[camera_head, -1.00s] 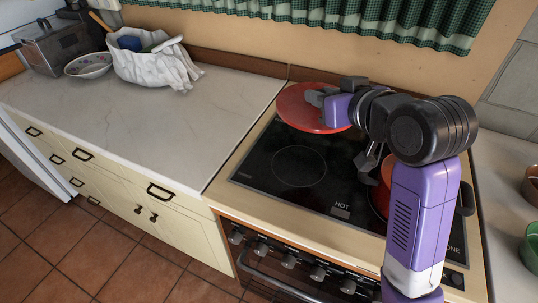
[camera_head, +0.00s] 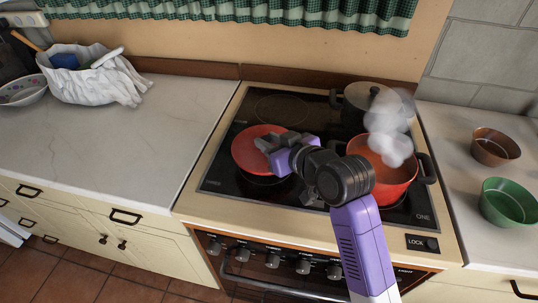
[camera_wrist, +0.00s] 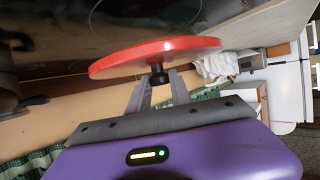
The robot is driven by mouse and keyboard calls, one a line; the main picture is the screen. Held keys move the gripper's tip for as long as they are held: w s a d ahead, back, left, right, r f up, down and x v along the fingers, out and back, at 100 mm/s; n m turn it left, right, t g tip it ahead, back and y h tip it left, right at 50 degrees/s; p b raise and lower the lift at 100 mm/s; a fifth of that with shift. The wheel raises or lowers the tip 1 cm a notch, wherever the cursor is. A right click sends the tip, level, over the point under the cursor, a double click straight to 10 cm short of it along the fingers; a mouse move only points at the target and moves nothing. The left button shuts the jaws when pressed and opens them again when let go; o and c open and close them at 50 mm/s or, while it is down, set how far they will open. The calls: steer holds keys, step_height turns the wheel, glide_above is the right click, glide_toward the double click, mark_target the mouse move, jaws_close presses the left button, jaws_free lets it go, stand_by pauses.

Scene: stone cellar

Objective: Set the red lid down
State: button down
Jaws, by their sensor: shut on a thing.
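The red lid (camera_head: 246,152) is a round disc over the left part of the black cooktop (camera_head: 217,172). My gripper (camera_head: 272,148) is shut on the lid's dark knob, which shows between the fingers in the wrist view (camera_wrist: 158,78). In the wrist view the lid (camera_wrist: 150,54) appears apart from the dark glass, so I seem to hold it above the cooktop; the exact gap is hard to judge. A red pot (camera_head: 392,182) stands open and steaming on the right of the cooktop, partly behind my arm.
A dark pot with a lid (camera_head: 368,98) stands at the back right of the cooktop. A brown bowl (camera_head: 494,147) and a green bowl (camera_head: 508,204) stand on the right counter. The left marble counter (camera_head: 140,140) is mostly clear, with a white cloth-draped container (camera_head: 95,80) at its back.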

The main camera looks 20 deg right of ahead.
steer(key=shift+f, duration=2.3)
steer(key=shift+f, duration=0.1)
steer(key=shift+f, duration=0.1)
steer(key=c, duration=1.2)
jaws_free()
steer(key=shift+o, duration=0.2)
